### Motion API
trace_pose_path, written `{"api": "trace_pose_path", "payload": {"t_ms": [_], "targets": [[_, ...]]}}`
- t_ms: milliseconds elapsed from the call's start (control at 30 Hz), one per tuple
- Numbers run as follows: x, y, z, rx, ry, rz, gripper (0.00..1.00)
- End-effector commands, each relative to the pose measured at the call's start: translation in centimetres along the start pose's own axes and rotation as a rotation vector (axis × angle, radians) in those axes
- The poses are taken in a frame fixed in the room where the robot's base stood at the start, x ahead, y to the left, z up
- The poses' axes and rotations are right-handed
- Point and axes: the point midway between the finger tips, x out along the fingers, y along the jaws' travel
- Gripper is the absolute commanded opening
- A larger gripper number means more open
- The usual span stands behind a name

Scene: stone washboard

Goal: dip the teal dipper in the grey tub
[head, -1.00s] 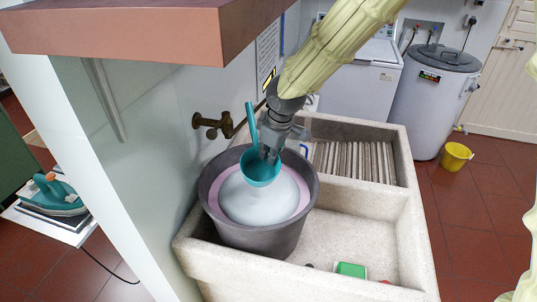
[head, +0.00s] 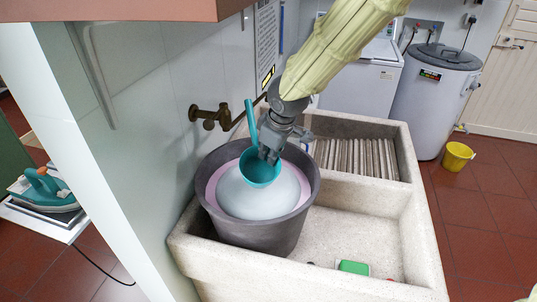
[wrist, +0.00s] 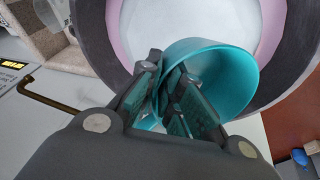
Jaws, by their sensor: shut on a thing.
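The teal dipper (head: 260,173) is a round cup with a long handle sticking up to the upper left. My gripper (head: 270,152) is shut on it at the cup's rim, and the wrist view shows my fingers (wrist: 172,98) on either side of the cup wall (wrist: 236,75). The grey tub (head: 290,232) stands in the left part of the stone basin, with a pink band and a pale, whitish domed surface inside. The dipper is over this surface, inside the tub's outline. I cannot tell whether the cup touches it.
The stone sink (head: 350,232) has a ribbed washboard (head: 357,157) at the back. A green block (head: 353,267) lies on the basin floor. A shelf (head: 120,10) overhangs at upper left.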

Motion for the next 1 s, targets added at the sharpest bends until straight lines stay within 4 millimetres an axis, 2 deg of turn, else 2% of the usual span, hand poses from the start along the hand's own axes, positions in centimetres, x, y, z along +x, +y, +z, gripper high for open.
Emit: {"api": "trace_pose_path", "payload": {"t_ms": [1000], "targets": [[1.6, -1.1, 1.3, -0.007, 0.043, 0.047, 0.0]]}}
